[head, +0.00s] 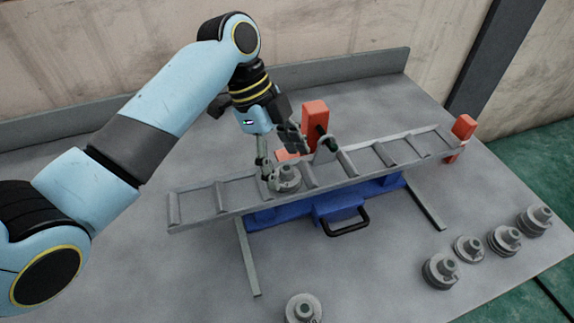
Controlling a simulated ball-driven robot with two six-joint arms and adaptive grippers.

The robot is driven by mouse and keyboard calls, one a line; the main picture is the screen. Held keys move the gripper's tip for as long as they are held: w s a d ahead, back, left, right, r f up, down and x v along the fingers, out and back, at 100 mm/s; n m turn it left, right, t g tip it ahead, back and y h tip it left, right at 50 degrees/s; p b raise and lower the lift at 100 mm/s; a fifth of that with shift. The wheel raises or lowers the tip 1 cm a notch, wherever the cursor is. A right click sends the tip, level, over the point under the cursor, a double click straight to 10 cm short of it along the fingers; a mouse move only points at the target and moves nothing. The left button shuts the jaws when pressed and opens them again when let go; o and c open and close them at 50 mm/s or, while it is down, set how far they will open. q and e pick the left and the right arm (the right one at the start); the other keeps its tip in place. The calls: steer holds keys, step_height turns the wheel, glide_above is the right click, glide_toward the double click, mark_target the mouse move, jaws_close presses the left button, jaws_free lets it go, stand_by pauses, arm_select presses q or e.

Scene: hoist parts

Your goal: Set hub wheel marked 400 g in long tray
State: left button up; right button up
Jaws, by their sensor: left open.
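The long tray (222,214) is a grey, ladder-like rail with cross bars, running from the left up to the right over a blue base. A grey hub wheel (287,178) sits in a compartment left of the tray's middle. My left gripper (283,160) is open, right over this wheel, with one finger down at its left side. I cannot tell whether it touches the wheel. Other grey hub wheels stand on the table: one at the front (303,309) and several at the right (440,270). No mass marking is legible. My right gripper is not in view.
A red block (314,124) stands behind the tray's middle, with a grey bracket (326,148) near it. Another red block (464,127) is at the tray's right end. The blue base (336,209) has a black handle (347,224) in front.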

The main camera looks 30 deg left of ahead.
arm_select(q)
steer(key=v, duration=1)
steer(key=shift+r, duration=0.2)
steer(key=shift+s+f, duration=0.1)
